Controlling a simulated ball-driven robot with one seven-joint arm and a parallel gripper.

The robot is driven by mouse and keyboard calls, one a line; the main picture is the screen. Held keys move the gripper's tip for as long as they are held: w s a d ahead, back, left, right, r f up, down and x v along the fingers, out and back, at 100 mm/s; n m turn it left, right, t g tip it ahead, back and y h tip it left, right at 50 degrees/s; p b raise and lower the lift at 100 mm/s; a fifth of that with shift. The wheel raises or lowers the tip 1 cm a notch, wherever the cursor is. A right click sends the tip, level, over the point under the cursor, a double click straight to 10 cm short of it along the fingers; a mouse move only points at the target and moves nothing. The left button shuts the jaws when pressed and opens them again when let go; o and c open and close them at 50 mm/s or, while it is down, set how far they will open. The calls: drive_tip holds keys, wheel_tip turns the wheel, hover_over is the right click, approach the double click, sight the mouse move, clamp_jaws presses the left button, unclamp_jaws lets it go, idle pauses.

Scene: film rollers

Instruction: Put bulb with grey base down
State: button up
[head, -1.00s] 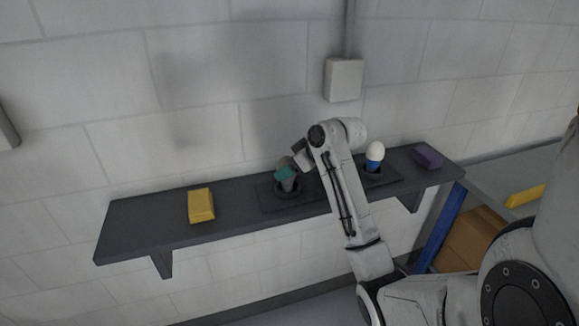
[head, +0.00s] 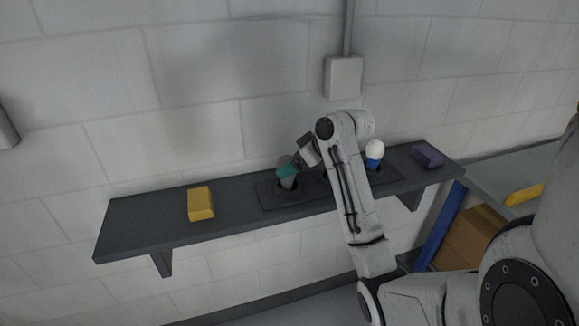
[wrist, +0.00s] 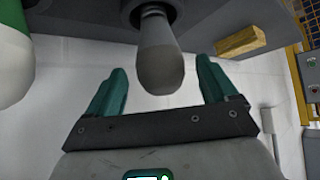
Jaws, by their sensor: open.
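The bulb with grey base (wrist: 160,65) stands in a dark round socket (wrist: 133,10) on the shelf, its base end at the socket in the wrist view. In the head view the bulb (head: 288,184) is partly covered by my gripper (head: 285,170). In the wrist view my gripper (wrist: 160,78) is open. Its teal fingers are on either side of the bulb, with visible gaps, so they appear not to touch it.
A white and green bulb-like object (wrist: 12,65) is close at the left of the wrist view. A blue and white bulb (head: 375,153) stands right of my arm. A yellow block (head: 201,204) and a purple block (head: 427,155) lie on the dark shelf (head: 130,226). A wall is behind.

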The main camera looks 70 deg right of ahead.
drive_tip(key=v, duration=0.9)
drive_tip(key=shift+s+r, duration=0.25)
drive_tip(key=shift+s, duration=0.1)
drive_tip(key=w+a+f+g+y, duration=0.1)
drive_tip(key=w+a+f+g, duration=0.15)
drive_tip(key=a+f, duration=0.75)
drive_tip(key=w+a+f+g+y, duration=0.1)
drive_tip(key=w+a+f+y, duration=0.15)
drive_tip(key=a+f, duration=0.75)
drive_tip(key=s+a+f+g+h, duration=0.1)
drive_tip(key=s+a+f+g, duration=0.1)
drive_tip(key=s+a+f, duration=0.2)
drive_tip(key=s+a+f+n+g+h, duration=0.1)
drive_tip(key=s+a+f+g, duration=0.1)
drive_tip(key=s+a+f, duration=0.3)
drive_tip(key=s+a, duration=0.4)
drive_tip(key=a, duration=0.1)
drive_tip(key=shift+s+f, duration=0.25)
drive_tip(key=shift+s, duration=0.15)
